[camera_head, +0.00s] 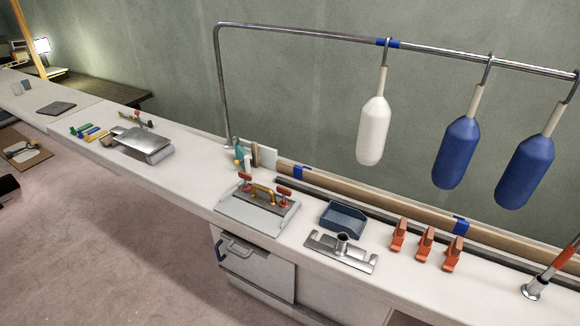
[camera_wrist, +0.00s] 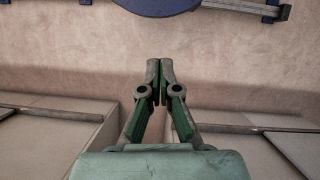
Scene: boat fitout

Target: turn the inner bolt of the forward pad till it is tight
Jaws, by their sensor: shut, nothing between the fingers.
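I cannot tell for sure which thing is the forward pad, and no inner bolt can be made out. A silver metal plate with a short upright tube (camera_head: 340,250) lies on the white bench (camera_head: 190,180) in the head view; its bolts are too small to see. Left of it is a grey fixture with red knobs and a yellow handle (camera_head: 258,204). My gripper (camera_wrist: 153,72) shows in the wrist view, its green-sided fingers shut and empty, over a pinkish floor. It is not visible in the head view.
A blue tray (camera_head: 342,220) and several orange blocks (camera_head: 425,243) stand on the bench. A white fender (camera_head: 373,132) and two blue fenders (camera_head: 457,153) hang from a steel rail (camera_head: 310,33). In the wrist view, a dark blue shape (camera_wrist: 155,6) is at the top edge.

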